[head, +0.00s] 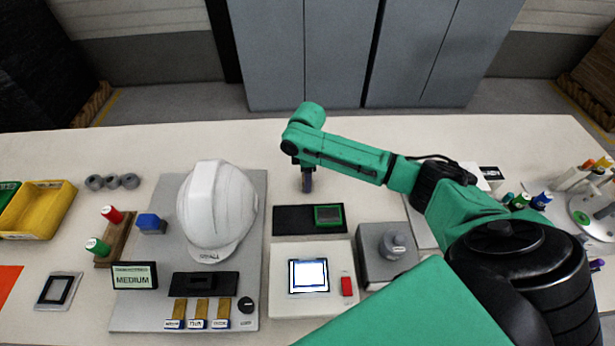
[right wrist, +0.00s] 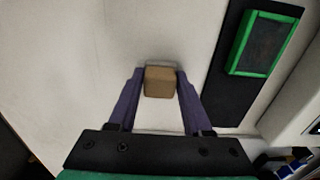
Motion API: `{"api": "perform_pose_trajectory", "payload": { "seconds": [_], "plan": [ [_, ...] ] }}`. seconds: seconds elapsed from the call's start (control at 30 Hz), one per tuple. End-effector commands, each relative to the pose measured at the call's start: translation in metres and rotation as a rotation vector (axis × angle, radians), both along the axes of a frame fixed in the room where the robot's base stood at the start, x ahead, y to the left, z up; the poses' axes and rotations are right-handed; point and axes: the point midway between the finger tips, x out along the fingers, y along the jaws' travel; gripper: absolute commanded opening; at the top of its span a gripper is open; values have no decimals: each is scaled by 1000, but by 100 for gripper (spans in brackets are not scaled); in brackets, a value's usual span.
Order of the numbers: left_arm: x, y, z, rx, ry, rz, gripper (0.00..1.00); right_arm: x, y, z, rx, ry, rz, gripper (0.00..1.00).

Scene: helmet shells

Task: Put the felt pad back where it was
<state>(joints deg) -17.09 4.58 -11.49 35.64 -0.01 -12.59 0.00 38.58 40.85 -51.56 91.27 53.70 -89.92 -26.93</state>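My right gripper (head: 307,184) points down above the pale table, behind the black mat (head: 282,222). In the right wrist view its two purple fingers (right wrist: 160,85) close on the sides of a small tan block (right wrist: 160,83). The block looks like the felt pad, though I cannot be sure of its material. In the head view the fingers hide it. The black mat carries a green-framed dark square (head: 328,215) at its right end; its left part is bare. The mat also shows in the right wrist view (right wrist: 226,95). My left gripper is out of view.
A white helmet shell (head: 215,208) stands on a grey board (head: 150,310) left of the mat. A white device with a lit screen (head: 309,276) and a grey box with a knob (head: 394,246) stand in front. A yellow bin (head: 40,209) is far left. The table behind the mat is clear.

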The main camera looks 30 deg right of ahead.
Motion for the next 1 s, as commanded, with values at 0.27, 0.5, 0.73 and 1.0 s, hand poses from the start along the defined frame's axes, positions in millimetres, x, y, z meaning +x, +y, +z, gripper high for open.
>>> {"api": "perform_pose_trajectory", "payload": {
  "seconds": [0.27,0.5,0.73,1.0],
  "plan": [
    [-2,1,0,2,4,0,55,0,0,0,0,0,0,79],
    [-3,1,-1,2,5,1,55,1,0,15,2,-3,-1,79],
    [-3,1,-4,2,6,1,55,1,0,75,1,-4,0,79],
    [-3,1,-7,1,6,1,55,0,0,122,1,0,0,79]
  ]
}}
